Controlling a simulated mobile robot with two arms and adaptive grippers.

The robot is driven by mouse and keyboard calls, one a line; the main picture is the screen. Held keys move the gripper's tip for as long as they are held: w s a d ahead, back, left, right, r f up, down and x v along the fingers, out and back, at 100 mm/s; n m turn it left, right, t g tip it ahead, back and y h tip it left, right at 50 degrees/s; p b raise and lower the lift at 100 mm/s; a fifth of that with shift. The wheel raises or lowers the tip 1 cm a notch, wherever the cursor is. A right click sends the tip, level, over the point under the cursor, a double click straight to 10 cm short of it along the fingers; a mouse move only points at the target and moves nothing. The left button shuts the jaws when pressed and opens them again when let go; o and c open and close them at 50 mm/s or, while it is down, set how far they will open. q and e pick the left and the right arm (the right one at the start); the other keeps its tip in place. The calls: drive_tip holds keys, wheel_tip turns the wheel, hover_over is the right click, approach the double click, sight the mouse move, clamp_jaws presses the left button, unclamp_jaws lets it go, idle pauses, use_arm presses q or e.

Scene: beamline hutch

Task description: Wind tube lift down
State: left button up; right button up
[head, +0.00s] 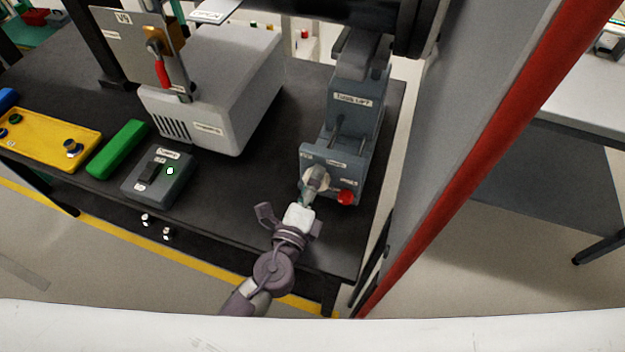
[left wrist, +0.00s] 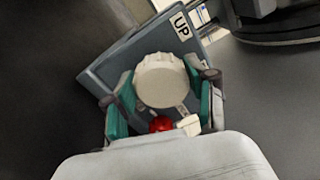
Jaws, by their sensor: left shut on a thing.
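The tube lift (head: 352,112) is a blue-grey unit with a label, standing on the right part of the dark table. On its front plate are a pale round knob (head: 317,178) and a red knob (head: 346,197). My left gripper (head: 309,192) reaches up from below and is shut on the pale knob. In the left wrist view the ribbed knob (left wrist: 161,80) sits between the green-padded fingers (left wrist: 160,92). An "UP" label (left wrist: 181,27) shows on the plate beyond it, and the red knob (left wrist: 161,124) shows below. My right gripper is not in view.
A grey box (head: 215,95) and a panel with a red-handled valve (head: 160,65) stand left of the lift. A switch box (head: 158,178), a green block (head: 118,149) and a yellow panel (head: 45,140) lie further left. A red-edged grey post (head: 470,150) rises close on the right.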

use_arm(q)
drive_tip(key=m, duration=0.3)
drive_tip(key=shift+m+p, duration=0.4)
drive_tip(key=m+p, duration=0.1)
drive_tip(key=m, duration=0.2)
drive_tip(key=shift+d+r+m, duration=0.1)
drive_tip(key=shift+r+m, duration=0.05)
drive_tip(key=shift+m, duration=0.25)
drive_tip(key=m+p, duration=0.1)
drive_tip(key=m, duration=0.2)
drive_tip(key=shift+s+m, duration=0.1)
drive_tip(key=shift+m, duration=0.2)
drive_tip(key=m+p, duration=0.2)
drive_tip(key=m, duration=0.1)
drive_tip(key=shift+d+m, duration=0.1)
drive_tip(key=shift+m, duration=0.2)
drive_tip(key=m+p, duration=0.1)
drive_tip(key=m, duration=0.2)
drive_tip(key=shift+d+m+p, duration=0.1)
drive_tip(key=shift+m+p, duration=0.2)
drive_tip(key=m+p, duration=0.2)
drive_tip(key=m, duration=0.2)
drive_tip(key=shift+s+m, duration=0.1)
drive_tip(key=shift+m, duration=0.2)
drive_tip(key=m+p, duration=0.2)
drive_tip(key=m, duration=0.2)
drive_tip(key=shift+d, duration=0.1)
drive_tip(key=shift+f+m+p, duration=0.25)
drive_tip(key=shift+m+p, duration=0.15)
drive_tip(key=shift+m, duration=0.7)
